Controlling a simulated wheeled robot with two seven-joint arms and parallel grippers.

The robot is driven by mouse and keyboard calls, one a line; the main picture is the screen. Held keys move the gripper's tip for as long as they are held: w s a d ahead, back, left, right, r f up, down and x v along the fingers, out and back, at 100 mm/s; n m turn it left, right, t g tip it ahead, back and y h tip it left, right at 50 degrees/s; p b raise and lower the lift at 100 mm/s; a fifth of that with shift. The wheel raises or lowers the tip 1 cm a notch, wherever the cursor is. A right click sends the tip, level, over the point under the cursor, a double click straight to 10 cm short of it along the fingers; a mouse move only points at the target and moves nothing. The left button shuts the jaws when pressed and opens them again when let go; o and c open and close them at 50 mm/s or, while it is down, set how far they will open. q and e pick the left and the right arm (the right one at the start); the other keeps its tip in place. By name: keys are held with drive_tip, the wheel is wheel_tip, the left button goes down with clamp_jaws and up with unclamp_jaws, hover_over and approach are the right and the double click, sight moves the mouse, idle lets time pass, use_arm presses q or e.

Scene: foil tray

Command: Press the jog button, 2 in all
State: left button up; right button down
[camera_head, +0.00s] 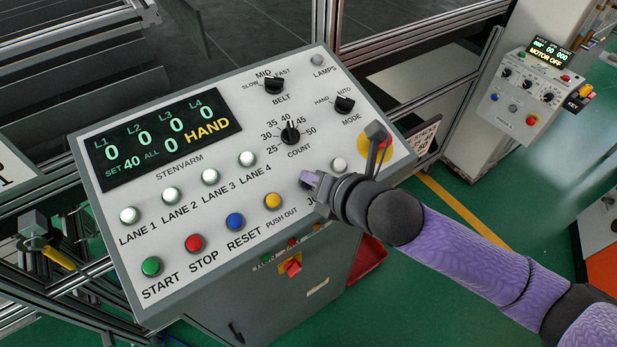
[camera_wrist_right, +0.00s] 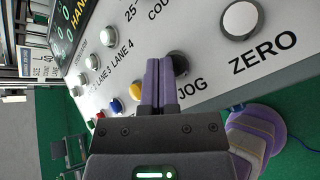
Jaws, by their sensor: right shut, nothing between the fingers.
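The black jog button (camera_wrist_right: 181,62) shows in the right wrist view above its JOG label, partly covered by my right gripper's fingers. In the head view it is hidden behind my right gripper (camera_head: 310,181). That gripper is shut and empty, its purple fingertips (camera_wrist_right: 160,64) close together just left of the button in the wrist view. I cannot tell whether they touch it. The panel display (camera_head: 158,138) reads HAND, SET 40 and zeros for the lanes and ALL. My left gripper is not in view.
The yellow push-out button (camera_head: 273,201) and a white button (camera_head: 338,164) flank the gripper. The white one is labelled ZERO in the wrist view (camera_wrist_right: 240,20). Blue (camera_head: 235,222), red (camera_head: 194,243) and green (camera_head: 151,266) buttons are further left.

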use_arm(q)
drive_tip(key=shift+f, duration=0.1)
use_arm(e)
drive_tip(key=shift+f, duration=0.25)
idle(0.4)
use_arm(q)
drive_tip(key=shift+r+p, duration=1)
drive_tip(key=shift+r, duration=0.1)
use_arm(e)
drive_tip(key=shift+s+d+r, duration=0.1)
drive_tip(key=shift+s+r, duration=0.05)
drive_tip(key=shift+r, duration=0.7)
use_arm(q)
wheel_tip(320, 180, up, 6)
drive_tip(key=p, duration=0.5)
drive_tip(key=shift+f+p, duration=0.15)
drive_tip(key=shift+p, duration=0.2)
use_arm(e)
drive_tip(key=r, duration=0.3)
drive_tip(key=s+r, duration=0.1)
drive_tip(key=shift+s+d+r, duration=0.1)
drive_tip(key=shift+d+r, duration=0.3)
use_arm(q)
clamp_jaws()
